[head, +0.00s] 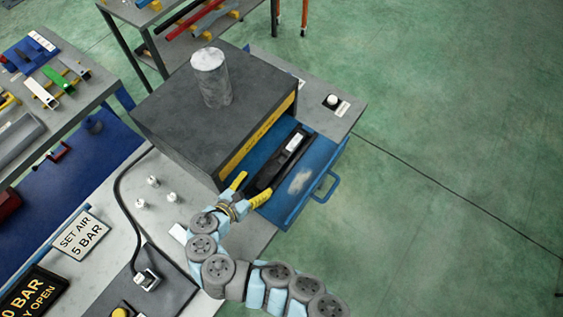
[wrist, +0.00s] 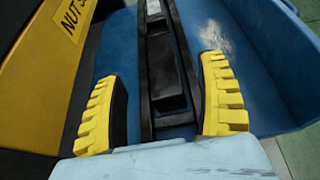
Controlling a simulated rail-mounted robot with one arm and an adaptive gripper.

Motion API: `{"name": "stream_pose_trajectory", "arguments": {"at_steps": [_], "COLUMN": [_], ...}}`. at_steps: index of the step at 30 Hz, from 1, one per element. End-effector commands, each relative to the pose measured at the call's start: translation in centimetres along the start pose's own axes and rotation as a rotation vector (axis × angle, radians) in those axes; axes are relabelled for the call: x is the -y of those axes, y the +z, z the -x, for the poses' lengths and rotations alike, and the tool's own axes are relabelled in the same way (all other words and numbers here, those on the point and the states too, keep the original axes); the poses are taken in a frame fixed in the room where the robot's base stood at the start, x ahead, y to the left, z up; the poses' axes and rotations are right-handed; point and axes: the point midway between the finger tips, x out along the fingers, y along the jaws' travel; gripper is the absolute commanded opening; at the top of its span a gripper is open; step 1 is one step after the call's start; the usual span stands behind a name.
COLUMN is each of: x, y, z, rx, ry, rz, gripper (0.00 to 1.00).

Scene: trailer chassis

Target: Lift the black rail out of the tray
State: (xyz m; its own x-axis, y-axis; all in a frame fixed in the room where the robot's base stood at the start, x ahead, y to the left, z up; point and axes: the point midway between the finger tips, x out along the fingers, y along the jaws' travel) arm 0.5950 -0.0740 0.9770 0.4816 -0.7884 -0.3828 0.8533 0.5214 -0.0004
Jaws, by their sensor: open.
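The black rail (head: 292,146) lies in the blue tray (head: 318,173), a pulled-out drawer of the grey cabinet. In the wrist view the rail (wrist: 185,60) runs lengthwise up the picture, with a raised black block and a white label near its far end. My gripper (head: 250,189) is at the near end of the rail. Its yellow ridged fingers (wrist: 163,100) are open, one on each side of the rail. A gap shows between the left finger and the rail; the right finger is close to it, and I cannot tell whether it touches.
The grey cabinet (head: 190,120) with a metal cylinder (head: 211,78) on top stands left of the tray. The tray has a blue handle (head: 326,187) on its outer side. Several white knobs (head: 153,181) and a black cable lie to the left. Green floor is free at right.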

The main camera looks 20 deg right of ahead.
Motion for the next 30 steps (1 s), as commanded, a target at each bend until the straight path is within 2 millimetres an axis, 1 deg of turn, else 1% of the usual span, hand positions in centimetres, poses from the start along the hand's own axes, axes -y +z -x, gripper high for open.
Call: {"name": "stream_pose_trajectory", "arguments": {"at_steps": [3, 9, 12, 20, 23, 30], "x": [0.1, 0.0, 0.1, 0.0, 0.0, -0.1], "y": [0.2, 0.1, 0.1, 0.2, 0.4, 0.7], "z": [-1.7, -4.0, -4.7, -5.4, -6.2, -8.9], "rx": [0.001, 0.000, 0.000, 0.000, 0.000, 0.001], "ry": [-0.006, -0.003, -0.002, -0.002, -0.001, -0.001], "rz": [-0.001, 0.000, 0.001, -0.001, -0.001, -0.001], "gripper": [0.74, 0.74, 0.74, 0.74, 0.74, 0.74]}}
